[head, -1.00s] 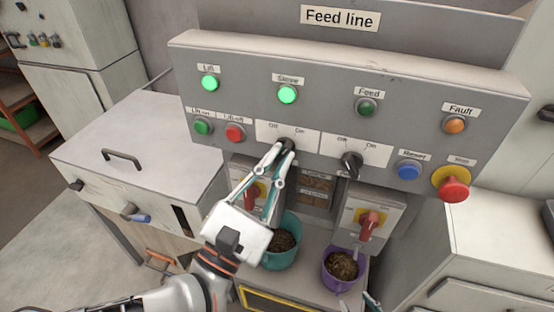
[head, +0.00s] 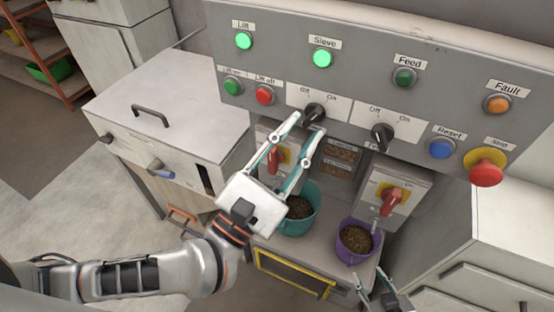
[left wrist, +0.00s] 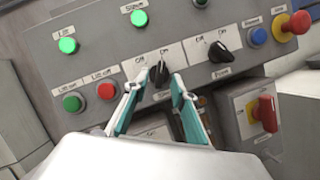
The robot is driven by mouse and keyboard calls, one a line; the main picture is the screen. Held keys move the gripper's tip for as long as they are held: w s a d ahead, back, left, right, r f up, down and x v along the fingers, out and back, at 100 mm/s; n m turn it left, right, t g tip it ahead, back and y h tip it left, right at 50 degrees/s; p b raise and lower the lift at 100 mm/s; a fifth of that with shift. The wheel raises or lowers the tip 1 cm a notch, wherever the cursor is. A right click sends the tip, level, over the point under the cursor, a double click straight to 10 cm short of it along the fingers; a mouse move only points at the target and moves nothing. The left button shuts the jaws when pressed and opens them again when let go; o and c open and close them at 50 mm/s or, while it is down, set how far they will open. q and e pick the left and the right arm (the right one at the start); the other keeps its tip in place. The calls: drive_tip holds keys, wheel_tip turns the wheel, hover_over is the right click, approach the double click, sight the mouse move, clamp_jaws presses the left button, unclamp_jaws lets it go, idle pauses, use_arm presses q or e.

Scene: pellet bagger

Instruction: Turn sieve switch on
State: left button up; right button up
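The sieve switch (head: 314,113) is a black knob on a white Off/On plate; its pointer leans up and right toward On. The sieve lamp (head: 323,58) above it glows green. My left gripper (head: 309,123) is open and empty, its fingertips just below and in front of the knob. In the left wrist view the sieve switch (left wrist: 158,76) shows between the two spread fingertips (left wrist: 159,82), with gaps at both sides. My right gripper (head: 372,279) is partly in view at the bottom edge, its fingers apart and empty.
The lift lamp (head: 244,41) is lit green; the feed lamp (head: 404,77) is dark. The feed switch (head: 382,137) sits right of the sieve switch. A red stop button (head: 486,170) is at the far right. A teal bucket (head: 298,222) and purple bucket (head: 355,242) stand below.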

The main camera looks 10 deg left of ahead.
use_arm(q)
drive_tip(key=v, duration=1)
drive_tip(key=w+d+f+m+g, duration=0.1)
drive_tip(key=w+f+m+g, duration=0.35)
drive_tip(key=f+m, duration=1.3)
drive_tip(key=s+a+f+m+g+y, duration=0.2)
drive_tip(key=a+f+m+y, duration=0.2)
drive_tip(key=a+f, duration=0.4)
drive_tip(key=s+a+f+m+g+y, duration=0.2)
drive_tip(key=a+f+m+y, duration=0.2)
drive_tip(key=a+f, duration=0.5)
wheel_tip(320, 180, down, 7)
drive_tip(key=shift+s+a+f+m+y, duration=0.1)
drive_tip(key=shift+s+a+m+y, duration=0.25)
drive_tip(key=shift+m, duration=0.6)
